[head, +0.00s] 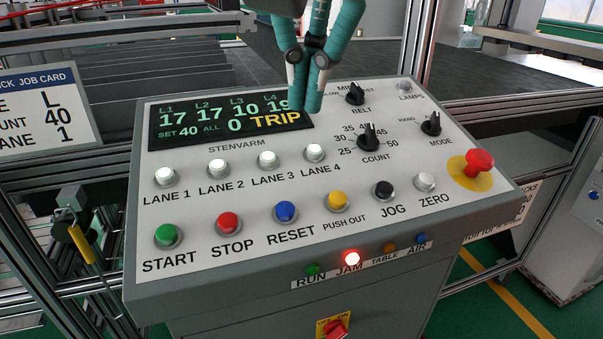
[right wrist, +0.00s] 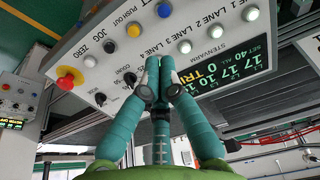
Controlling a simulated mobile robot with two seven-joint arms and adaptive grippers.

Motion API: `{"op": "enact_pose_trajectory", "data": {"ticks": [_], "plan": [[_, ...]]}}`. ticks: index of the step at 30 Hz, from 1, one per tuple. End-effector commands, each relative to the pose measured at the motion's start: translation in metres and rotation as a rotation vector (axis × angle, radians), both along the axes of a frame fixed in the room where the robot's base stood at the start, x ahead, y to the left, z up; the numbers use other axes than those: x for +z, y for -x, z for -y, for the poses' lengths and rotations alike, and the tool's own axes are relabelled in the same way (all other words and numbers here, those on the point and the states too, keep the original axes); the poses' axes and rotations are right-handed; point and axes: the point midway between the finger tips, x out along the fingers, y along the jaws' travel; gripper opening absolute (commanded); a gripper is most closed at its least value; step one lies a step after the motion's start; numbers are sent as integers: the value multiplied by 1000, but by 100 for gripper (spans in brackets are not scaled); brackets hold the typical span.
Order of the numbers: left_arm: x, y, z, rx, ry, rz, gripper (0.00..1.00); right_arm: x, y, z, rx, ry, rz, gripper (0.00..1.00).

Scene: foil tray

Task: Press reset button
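The blue RESET button (head: 286,211) sits in the front row of the sloped control panel (head: 215,255), between the red STOP button (head: 228,222) and the yellow PUSH OUT button (head: 337,201). It also shows at the top of the right wrist view (right wrist: 164,9). My right gripper (head: 304,98) hangs over the back of the panel, near the display's right end, apart from the RESET button. In the right wrist view its fingertips (right wrist: 160,62) are together with nothing between them. My left gripper is not in view.
The display (head: 225,122) reads TRIP and the red JAM lamp (head: 352,258) is lit. White lane buttons (head: 268,160) stand behind the front row. Knobs (head: 368,137) and a red mushroom button (head: 479,162) are at the right. A job card (head: 40,110) stands left.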

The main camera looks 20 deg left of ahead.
Motion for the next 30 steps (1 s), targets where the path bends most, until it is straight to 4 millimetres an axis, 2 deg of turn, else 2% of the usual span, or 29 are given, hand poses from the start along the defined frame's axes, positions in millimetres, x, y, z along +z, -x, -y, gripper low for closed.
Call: {"op": "enact_pose_trajectory", "data": {"ticks": [3,6,11,14,21,30], "plan": [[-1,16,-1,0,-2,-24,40,0,1,0,4,10,6,0],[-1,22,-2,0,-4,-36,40,0,1,0,4,7,5,0],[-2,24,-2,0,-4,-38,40,-2,0,0,2,5,3,0],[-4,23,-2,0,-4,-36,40,-10,-2,-1,1,6,2,0],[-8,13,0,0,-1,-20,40,-53,-12,-8,4,7,0,0],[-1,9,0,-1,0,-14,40,-108,-27,-18,2,5,0,0]]}}
